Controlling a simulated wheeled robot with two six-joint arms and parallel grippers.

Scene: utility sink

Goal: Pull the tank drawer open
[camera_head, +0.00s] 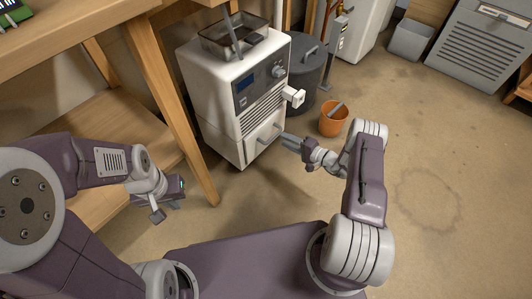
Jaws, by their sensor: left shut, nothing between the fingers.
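A white machine (215,85) stands on the floor, with a dark control panel, a knob and a vent grille on its front. The tank drawer (252,150) is the low white front panel under the grille, and it looks flush with the machine. My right gripper (284,136) is at the drawer's right side, its fingers pointing at the drawer front by the handle. It partly hides that area, and I cannot tell whether it touches or grips the handle. My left gripper (170,205) is shut and empty, low at left, apart from the machine.
A wooden table (120,18) with a leg stands left of the machine. An orange bucket (333,124) and a dark grey bin (306,85) stand to its right. A white spout (294,96) juts out above the drawer. The floor in front is clear.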

